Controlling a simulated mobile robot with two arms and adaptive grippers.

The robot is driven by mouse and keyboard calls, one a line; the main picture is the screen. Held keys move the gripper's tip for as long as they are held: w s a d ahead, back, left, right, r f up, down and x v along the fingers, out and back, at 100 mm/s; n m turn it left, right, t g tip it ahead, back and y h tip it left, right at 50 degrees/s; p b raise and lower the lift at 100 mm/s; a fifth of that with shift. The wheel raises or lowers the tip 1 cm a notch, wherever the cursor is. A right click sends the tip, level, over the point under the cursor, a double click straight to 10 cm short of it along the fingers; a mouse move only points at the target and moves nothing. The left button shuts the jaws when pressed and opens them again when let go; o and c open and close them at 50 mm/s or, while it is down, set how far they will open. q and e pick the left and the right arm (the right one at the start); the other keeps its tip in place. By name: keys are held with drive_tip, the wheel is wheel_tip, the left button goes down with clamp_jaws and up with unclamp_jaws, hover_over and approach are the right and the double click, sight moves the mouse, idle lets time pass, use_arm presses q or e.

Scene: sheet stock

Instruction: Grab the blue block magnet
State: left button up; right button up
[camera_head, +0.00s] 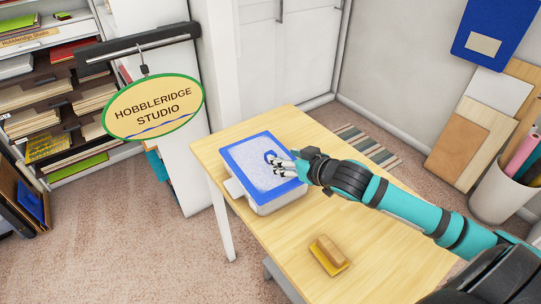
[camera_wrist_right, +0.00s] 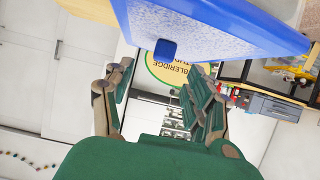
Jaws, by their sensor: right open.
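The blue block magnet (camera_wrist_right: 165,49) is a small dark blue block on the speckled white face of a blue-framed board (camera_wrist_right: 265,27) in the right wrist view. In the head view, the board (camera_head: 240,150) lies on the wooden table, and a blue shape that looks like the magnet (camera_head: 269,156) shows beside my fingers, partly hidden. My right gripper (camera_head: 281,167) is over the right part of the board. In the wrist view, its fingers (camera_wrist_right: 160,95) are spread with nothing between them, and the magnet appears just beyond their tips. My left gripper is not in view.
A wooden-backed brush (camera_head: 329,253) lies on the wooden table (camera_head: 290,236) near its front. The table around it is clear. An oval Hobbleridge Studio sign (camera_head: 153,106) hangs at the left. Shelves of sheets, leaning panels (camera_head: 470,140) and a white bin (camera_head: 497,195) stand around.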

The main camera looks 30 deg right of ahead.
sight(273, 154)
drive_tip(key=shift+w+f, duration=0.25)
drive_tip(key=shift+w, duration=0.3)
drive_tip(key=x, duration=0.1)
drive_tip(key=p+x, duration=0.1)
drive_tip(key=x, duration=0.2)
drive_tip(key=shift+w+a+r, duration=0.1)
drive_tip(key=shift+w+a, duration=0.15)
drive_tip(key=shift+a, duration=0.1)
drive_tip(key=shift+w+f+p, duration=0.25)
drive_tip(key=shift+p, duration=0.05)
drive_tip(key=shift+s, duration=0.1)
drive_tip(key=shift+c, duration=0.2)
drive_tip(key=shift+c, duration=1.1)
drive_tip(key=c, duration=0.8)
drive_tip(key=shift+o, duration=0.2)
drive_tip(key=shift+r, duration=0.15)
